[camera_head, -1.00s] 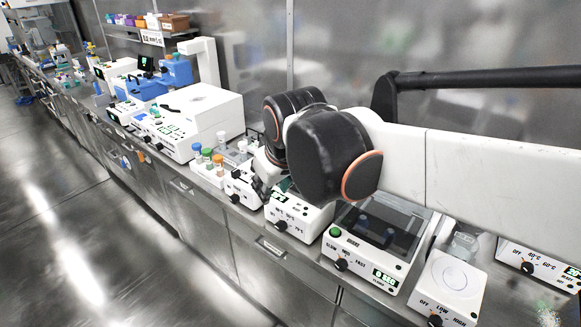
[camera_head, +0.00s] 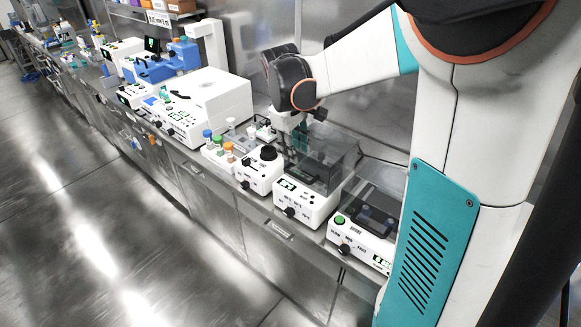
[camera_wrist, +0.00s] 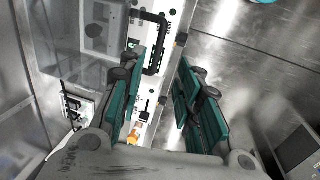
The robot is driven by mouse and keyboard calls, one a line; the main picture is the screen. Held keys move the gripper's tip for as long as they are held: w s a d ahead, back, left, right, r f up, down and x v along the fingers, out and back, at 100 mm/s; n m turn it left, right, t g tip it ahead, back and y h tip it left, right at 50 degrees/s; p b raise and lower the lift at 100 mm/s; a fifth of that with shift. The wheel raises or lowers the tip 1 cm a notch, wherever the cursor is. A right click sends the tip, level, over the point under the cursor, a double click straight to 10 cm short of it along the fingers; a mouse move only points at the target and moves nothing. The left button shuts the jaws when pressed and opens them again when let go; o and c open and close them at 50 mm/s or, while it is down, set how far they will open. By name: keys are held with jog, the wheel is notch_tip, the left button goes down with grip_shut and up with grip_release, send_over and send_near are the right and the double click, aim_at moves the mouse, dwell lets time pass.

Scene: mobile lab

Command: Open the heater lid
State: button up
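The heater (camera_head: 305,206) is a white box with a small display and a black knob, in the middle of the bench in the head view. Its clear grey lid (camera_head: 335,164) appears to be down on it. In the wrist view, a clear box that looks like the lid (camera_wrist: 85,38) is at upper left, with a black bar handle (camera_wrist: 158,50) beside it. My gripper (camera_wrist: 161,60) is open; its two teal fingers are apart. The handle shows between and beyond the fingertips, nearer the left finger. I cannot tell whether they touch. In the head view, my gripper (camera_head: 301,136) is at the lid's far left side.
A white device with a black round top (camera_head: 262,168) stands left of the heater. Capped bottles (camera_head: 217,146) stand farther left. A device with a dark clear cover (camera_head: 365,225) stands at right, partly behind my arm. The steel wall is close behind; the floor at left is clear.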

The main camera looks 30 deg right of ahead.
aim_at(299, 178)
jog(key=f+b, duration=0.1)
jog(key=f, duration=0.2)
jog(key=d+f+b, duration=0.1)
jog(key=f, duration=0.3)
jog(key=d+f+b, duration=0.1)
jog(key=f, duration=0.3)
jog(key=shift+w, duration=0.4)
grip_shut()
